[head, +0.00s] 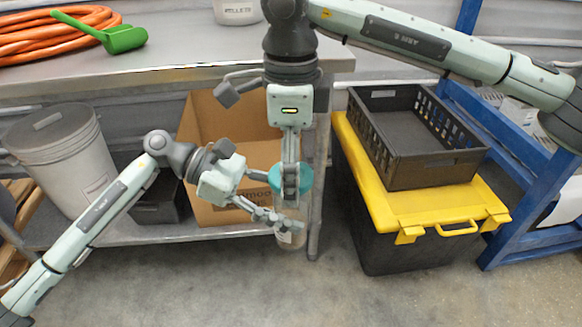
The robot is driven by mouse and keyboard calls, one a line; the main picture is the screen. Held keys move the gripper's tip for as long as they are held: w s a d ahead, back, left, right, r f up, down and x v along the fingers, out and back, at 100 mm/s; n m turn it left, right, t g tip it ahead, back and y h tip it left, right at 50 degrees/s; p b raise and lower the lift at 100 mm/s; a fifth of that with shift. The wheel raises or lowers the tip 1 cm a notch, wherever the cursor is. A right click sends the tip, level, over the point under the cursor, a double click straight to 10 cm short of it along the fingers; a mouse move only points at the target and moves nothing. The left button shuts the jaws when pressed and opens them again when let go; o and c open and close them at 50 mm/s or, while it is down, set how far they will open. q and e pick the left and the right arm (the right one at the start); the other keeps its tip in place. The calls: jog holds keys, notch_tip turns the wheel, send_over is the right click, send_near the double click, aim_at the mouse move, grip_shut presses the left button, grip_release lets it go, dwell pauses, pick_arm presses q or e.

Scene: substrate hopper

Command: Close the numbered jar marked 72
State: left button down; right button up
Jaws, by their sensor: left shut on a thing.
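A clear jar (291,240) with a pale label hangs in front of the workbench. The number on its label is too small to read. A teal lid (304,183) is at the jar's top; I cannot tell whether it is seated or only resting there. My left gripper (287,221) reaches in from the left and is shut on the jar's body below the lid. My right gripper (291,192) points straight down from above at the lid. Its finger is seen edge-on and hides the lid's middle, so I cannot tell whether it grips.
The metal workbench (170,65) carries an orange hose (50,35), a green scoop (125,38) and a white tub (237,10). Its lower shelf holds a grey bucket (65,160) and cardboard box (225,120). A black crate (430,165) sits on a yellow-lidded bin (380,215) at right.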

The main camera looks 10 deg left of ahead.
notch_tip(320, 180, up, 12)
dwell(0.6)
jog(key=shift+a, duration=0.1)
dwell(0.4)
